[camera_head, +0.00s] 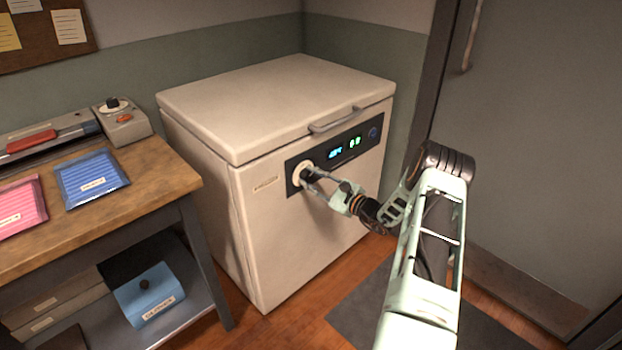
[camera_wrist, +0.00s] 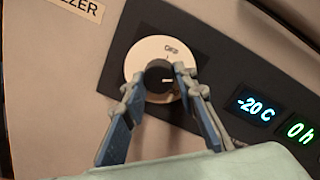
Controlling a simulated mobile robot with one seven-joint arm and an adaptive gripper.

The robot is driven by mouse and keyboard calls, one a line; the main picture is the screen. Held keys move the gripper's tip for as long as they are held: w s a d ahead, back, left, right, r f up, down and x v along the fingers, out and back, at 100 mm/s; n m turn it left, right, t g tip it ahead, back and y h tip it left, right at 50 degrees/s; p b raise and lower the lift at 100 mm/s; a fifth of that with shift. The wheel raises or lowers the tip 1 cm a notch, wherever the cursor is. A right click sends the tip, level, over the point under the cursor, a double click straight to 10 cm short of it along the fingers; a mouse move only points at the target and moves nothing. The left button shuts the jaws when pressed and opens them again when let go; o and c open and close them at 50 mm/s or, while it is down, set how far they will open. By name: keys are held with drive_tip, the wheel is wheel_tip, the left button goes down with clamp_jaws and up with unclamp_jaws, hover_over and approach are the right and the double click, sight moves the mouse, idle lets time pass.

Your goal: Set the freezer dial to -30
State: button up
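The freezer (camera_head: 300,205) is a cream chest with its lid closed. Its dial (camera_head: 303,172) is at the left of a dark front panel. In the wrist view the dial (camera_wrist: 131,62) is a pale disc marked OFF near the top, with a dark centre knob (camera_wrist: 158,75). A white mark on the knob points right. The lit display (camera_wrist: 255,108) reads -20 C. My gripper (camera_head: 310,176) is at the dial, its fingertips close against both sides of the knob in the wrist view (camera_wrist: 162,82). Part of the knob and lower disc is hidden by the fingers.
A lid handle (camera_head: 335,119) juts out above the panel. A wooden bench (camera_head: 150,180) with packets stands left of the freezer. A grey door (camera_head: 545,130) is at the right.

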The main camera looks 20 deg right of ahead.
drive_tip(key=c, duration=0.3)
drive_tip(key=m, duration=0.4)
drive_tip(key=shift+s+f+m+t, duration=0.1)
drive_tip(key=shift+m+t, duration=0.2)
drive_tip(key=shift+m, duration=0.1)
drive_tip(key=m, duration=0.3)
drive_tip(key=shift+a+m, duration=0.1)
drive_tip(key=shift+m, duration=0.3)
drive_tip(key=shift+m+p, duration=0.35)
drive_tip(key=shift+m, duration=1.45)
drive_tip(key=o, duration=1.2)
drive_tip(key=shift+c, duration=0.2)
